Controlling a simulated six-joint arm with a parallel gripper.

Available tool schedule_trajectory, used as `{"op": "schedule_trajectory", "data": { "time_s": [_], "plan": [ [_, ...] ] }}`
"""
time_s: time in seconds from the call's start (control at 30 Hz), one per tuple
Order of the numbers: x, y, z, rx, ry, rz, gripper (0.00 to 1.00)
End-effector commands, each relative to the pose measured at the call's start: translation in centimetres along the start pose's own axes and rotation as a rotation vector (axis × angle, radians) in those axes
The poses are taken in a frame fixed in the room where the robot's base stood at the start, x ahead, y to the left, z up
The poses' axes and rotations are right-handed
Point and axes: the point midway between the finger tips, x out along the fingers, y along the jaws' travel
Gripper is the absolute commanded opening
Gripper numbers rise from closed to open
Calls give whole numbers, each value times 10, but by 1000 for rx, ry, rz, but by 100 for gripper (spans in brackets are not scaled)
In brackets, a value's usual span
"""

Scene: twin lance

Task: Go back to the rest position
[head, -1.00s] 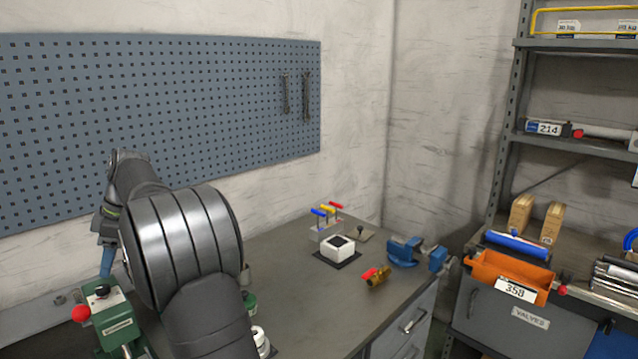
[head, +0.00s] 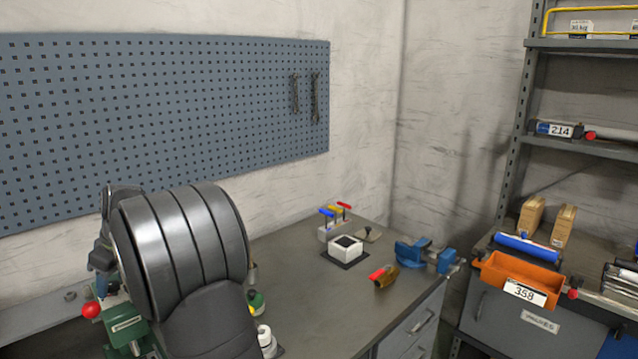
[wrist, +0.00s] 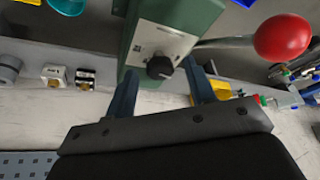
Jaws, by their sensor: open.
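My gripper (wrist: 160,88) shows in the wrist view with its two dark blue fingers spread apart and nothing between them. Behind the fingers is a green machine (wrist: 185,25) with a black knob and a red ball on a lever. In the head view my arm is folded at the left, in front of the pegboard, and its large ribbed joint hides part of the bench. The green machine (head: 125,328) stands below the arm at the lower left. The gripper's fingers are mostly hidden in the head view.
The grey bench (head: 300,305) has clear room in the middle. A white box (head: 345,248), a brass valve (head: 384,276) with a red handle and a blue vise (head: 420,254) stand at its right. A shelf rack with an orange bin (head: 520,277) is farther right. The pegboard (head: 200,110) is behind.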

Motion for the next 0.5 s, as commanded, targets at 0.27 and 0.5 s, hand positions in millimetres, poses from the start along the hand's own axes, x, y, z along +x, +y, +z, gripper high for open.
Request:
{"op": "schedule_trajectory", "data": {
  "time_s": [0.27, 0.5],
  "plan": [
    [0, -3, 0, 169, 0, 70, 50],
    [0, -4, -1, 308, 1, 128, 50]
  ]
}}
